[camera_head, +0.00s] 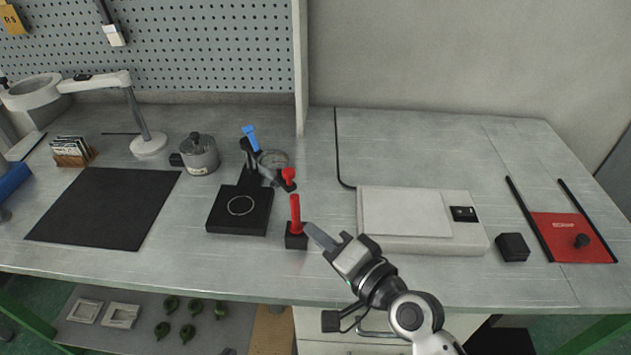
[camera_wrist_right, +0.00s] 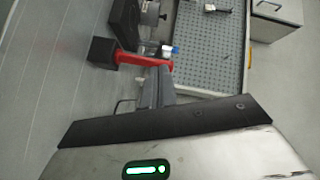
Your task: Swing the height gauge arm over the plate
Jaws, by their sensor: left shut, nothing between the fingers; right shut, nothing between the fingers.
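The height gauge stands behind the black plate (camera_head: 222,219), which has a white ring on top. It has a blue lever (camera_head: 250,137), a round dial (camera_head: 273,159) and an arm with a red knob (camera_head: 289,174) that sticks out to the right, beside the plate. A red upright handle (camera_head: 295,208) on a small black block (camera_head: 296,241) stands right of the plate; it also shows in the right wrist view (camera_wrist_right: 135,57). My right gripper (camera_head: 309,229) is shut and empty, its tips close beside this handle; I cannot tell if they touch. My left gripper is not in view.
A grey metal pot (camera_head: 200,156), a lamp base (camera_head: 149,145) and a dark mat (camera_head: 105,210) lie to the left. A pale flat machine (camera_head: 405,214) is to the right, with a black block (camera_head: 512,247) and a red pad (camera_head: 570,236) beyond. A pegboard (camera_head: 200,45) stands behind.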

